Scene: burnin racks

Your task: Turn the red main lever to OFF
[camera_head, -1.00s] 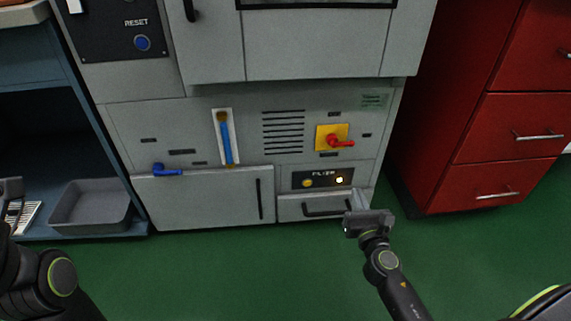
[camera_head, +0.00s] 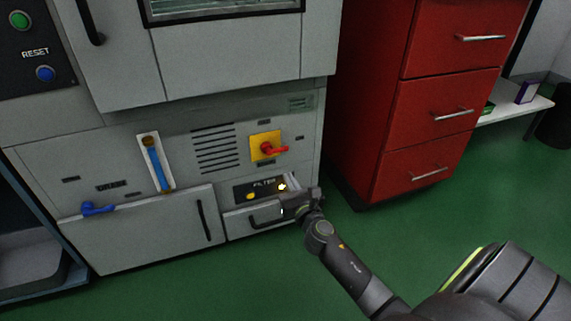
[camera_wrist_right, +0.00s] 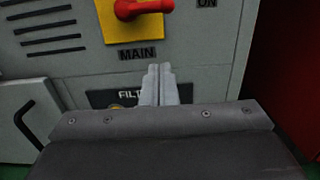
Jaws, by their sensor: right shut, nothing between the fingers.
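The red main lever (camera_head: 270,149) sits on a yellow square plate (camera_head: 258,139) on the grey cabinet front, its handle pointing right in the head view. In the right wrist view the lever (camera_wrist_right: 142,9) is at the top edge, partly cut off, above a MAIN label (camera_wrist_right: 137,53); an ON label (camera_wrist_right: 206,3) is to its right. My right gripper (camera_head: 292,183) is shut and empty, below and slightly right of the lever, in front of the FILTER panel. It is apart from the lever. Its fingers (camera_wrist_right: 160,84) show together in the wrist view. My left gripper is not in view.
The FILTER panel (camera_head: 244,190) and a drawer handle (camera_head: 265,216) are beside my right gripper. A blue lever (camera_head: 98,209) and a blue gauge tube (camera_head: 157,163) are farther left. A red drawer cabinet (camera_head: 388,150) stands to the right. Green floor is open in front.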

